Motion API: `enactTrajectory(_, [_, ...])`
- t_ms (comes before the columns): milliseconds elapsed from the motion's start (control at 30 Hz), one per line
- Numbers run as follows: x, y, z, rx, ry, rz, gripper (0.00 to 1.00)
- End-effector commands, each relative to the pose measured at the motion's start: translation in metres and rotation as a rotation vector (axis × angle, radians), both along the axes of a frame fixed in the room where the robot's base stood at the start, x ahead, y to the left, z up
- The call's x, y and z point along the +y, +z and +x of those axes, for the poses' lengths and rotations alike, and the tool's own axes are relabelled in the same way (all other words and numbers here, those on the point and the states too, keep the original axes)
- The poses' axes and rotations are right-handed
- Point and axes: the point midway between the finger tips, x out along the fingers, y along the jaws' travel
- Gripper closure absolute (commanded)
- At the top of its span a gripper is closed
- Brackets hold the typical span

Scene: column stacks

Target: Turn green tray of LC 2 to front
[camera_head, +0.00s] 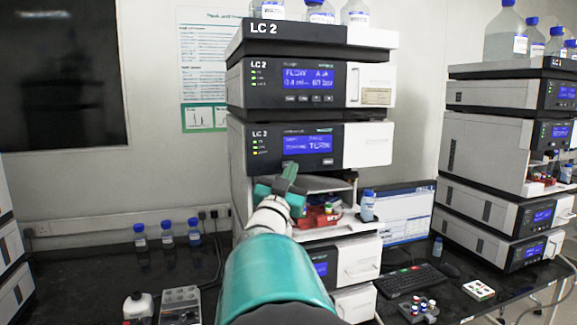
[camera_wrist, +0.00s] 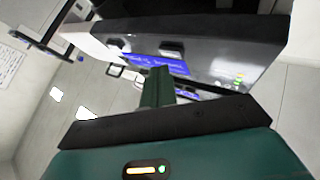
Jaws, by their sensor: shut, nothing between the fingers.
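The LC 2 stack (camera_head: 312,75) stands in the middle of the head view. Its third module (camera_head: 306,147) has a blue display (camera_head: 308,142), which also shows tilted in the wrist view (camera_wrist: 150,60). Below it is an open bay with a red tray (camera_head: 316,217) holding vials. I cannot make out a green tray; my arm hides part of the bay. My gripper (camera_head: 290,170) is shut and empty, with its fingertips at the panel's lower edge below the display. In the wrist view my gripper (camera_wrist: 158,74) points at this panel; contact cannot be told.
A blue-capped bottle (camera_head: 367,205) stands right of the bay. A monitor (camera_head: 406,210) and keyboard (camera_head: 409,279) are to the right. Another LC stack (camera_head: 492,150) stands at far right. Several small bottles (camera_head: 167,236) stand on the black bench at left, with free room around them.

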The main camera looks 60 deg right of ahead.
Motion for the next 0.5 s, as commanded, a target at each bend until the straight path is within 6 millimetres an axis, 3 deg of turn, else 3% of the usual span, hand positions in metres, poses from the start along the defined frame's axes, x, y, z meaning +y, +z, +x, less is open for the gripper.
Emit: enactTrajectory(500, [0.025,0.001,-0.025,-0.002,-0.001,-0.001,1.00])
